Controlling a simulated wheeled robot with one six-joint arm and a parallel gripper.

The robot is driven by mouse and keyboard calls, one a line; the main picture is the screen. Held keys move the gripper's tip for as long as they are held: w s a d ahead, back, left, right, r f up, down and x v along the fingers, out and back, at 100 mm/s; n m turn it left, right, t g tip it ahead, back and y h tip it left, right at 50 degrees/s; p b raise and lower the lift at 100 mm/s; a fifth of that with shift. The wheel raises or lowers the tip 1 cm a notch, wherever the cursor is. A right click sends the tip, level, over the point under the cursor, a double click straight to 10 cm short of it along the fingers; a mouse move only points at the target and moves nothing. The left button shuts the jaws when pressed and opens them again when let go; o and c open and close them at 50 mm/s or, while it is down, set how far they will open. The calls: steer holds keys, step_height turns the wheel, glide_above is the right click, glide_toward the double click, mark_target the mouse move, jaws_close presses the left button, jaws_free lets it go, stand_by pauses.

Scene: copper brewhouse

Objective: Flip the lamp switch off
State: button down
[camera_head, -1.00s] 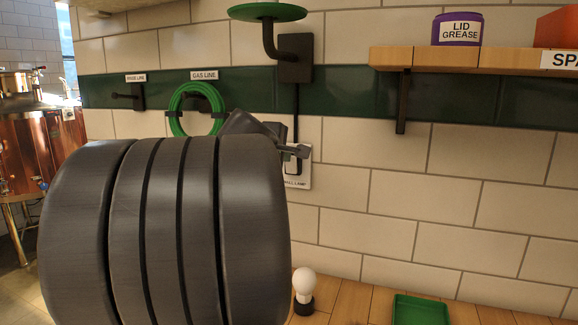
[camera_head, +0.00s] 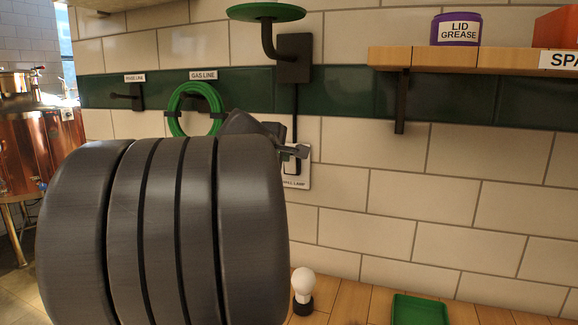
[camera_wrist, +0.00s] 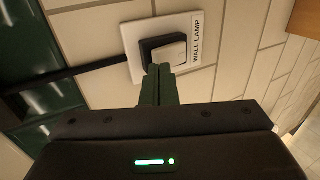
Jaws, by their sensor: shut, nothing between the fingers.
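The wall lamp has a green shade (camera_head: 266,12) on a black arm and wall mount (camera_head: 294,58). A black cable runs down from it to a white switch plate (camera_head: 298,180), partly hidden behind my arm and gripper. In the wrist view the plate (camera_wrist: 131,42) carries a "WALL LAMP" label and a dark switch housing with a pale rocker (camera_wrist: 169,52). My gripper (camera_wrist: 159,69) is shut and empty, its fingertips right at the rocker's near edge. I cannot tell whether they touch it. It also shows in the head view (camera_head: 300,152), in front of the plate.
A green hose coil (camera_head: 172,108) hangs left under a "GAS LINE" label. A wooden shelf (camera_head: 480,60) with a purple lid grease tub (camera_head: 456,29) is at the upper right. Below, a white bulb (camera_head: 303,282) and a green tray (camera_head: 420,309) stand on the wooden counter.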

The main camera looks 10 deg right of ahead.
steer(key=shift+x, duration=1)
stand_by(0.7)
steer(key=shift+v, duration=2.95)
steer(key=shift+s+a, duration=0.1)
steer(key=b+v, duration=0.1)
steer(key=v, duration=1.2)
steer(key=shift+s+r, duration=0.25)
steer(key=shift+a, duration=0.1)
steer(key=p+x, duration=0.1)
steer(key=x, duration=1.3)
steer(key=shift+w+f, duration=0.2)
steer(key=shift+w, duration=0.05)
